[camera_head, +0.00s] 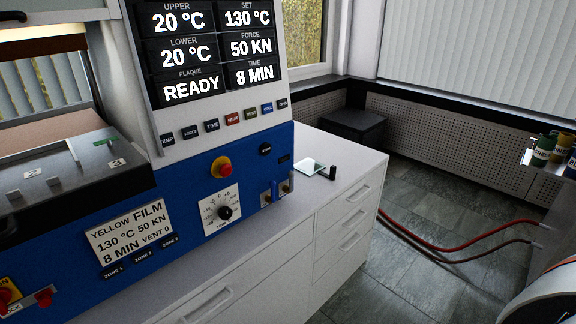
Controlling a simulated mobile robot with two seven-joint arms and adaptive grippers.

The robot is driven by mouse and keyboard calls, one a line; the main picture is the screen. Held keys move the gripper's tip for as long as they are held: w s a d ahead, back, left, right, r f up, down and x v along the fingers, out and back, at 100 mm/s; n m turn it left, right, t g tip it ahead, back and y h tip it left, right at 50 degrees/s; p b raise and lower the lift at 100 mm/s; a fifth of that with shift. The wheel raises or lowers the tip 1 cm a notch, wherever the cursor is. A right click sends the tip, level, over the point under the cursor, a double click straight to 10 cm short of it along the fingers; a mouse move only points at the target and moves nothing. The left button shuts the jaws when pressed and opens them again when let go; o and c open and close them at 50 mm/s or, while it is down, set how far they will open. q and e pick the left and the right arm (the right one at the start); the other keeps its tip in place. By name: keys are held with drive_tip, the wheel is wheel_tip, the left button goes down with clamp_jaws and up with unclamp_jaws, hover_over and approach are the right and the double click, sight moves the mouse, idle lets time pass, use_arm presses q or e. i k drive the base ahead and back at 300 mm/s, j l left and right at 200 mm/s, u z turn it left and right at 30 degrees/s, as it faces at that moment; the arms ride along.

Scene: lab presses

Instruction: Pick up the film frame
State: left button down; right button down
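I cannot make out a thing that is surely the film frame. The blue press (150,227) fills the left side, with a dark bed (80,176) bearing plates numbered 2 and 3. Its display (207,48) reads READY, set 130 °C, 50 KN, 8 MIN. A label (131,235) reads YELLOW FILM. Neither of my grippers is in view.
The white counter (335,153) has drawers with handles in front. Red hoses (440,243) run over the grey tiled floor (420,193). A black box (353,127) stands behind the counter. Labelled green and yellow containers (542,150) stand on a shelf at the right edge.

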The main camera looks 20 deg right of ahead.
sight(308, 167)
drive_tip(key=i+l+u, duration=0.1)
drive_tip(key=l, duration=0.55)
drive_tip(key=i+l+u, duration=0.15)
drive_tip(key=l, duration=0.55)
drive_tip(key=i+l+u, duration=0.1)
drive_tip(key=l, duration=0.6)
drive_tip(key=i+l+u, duration=0.1)
drive_tip(key=l, duration=0.6)
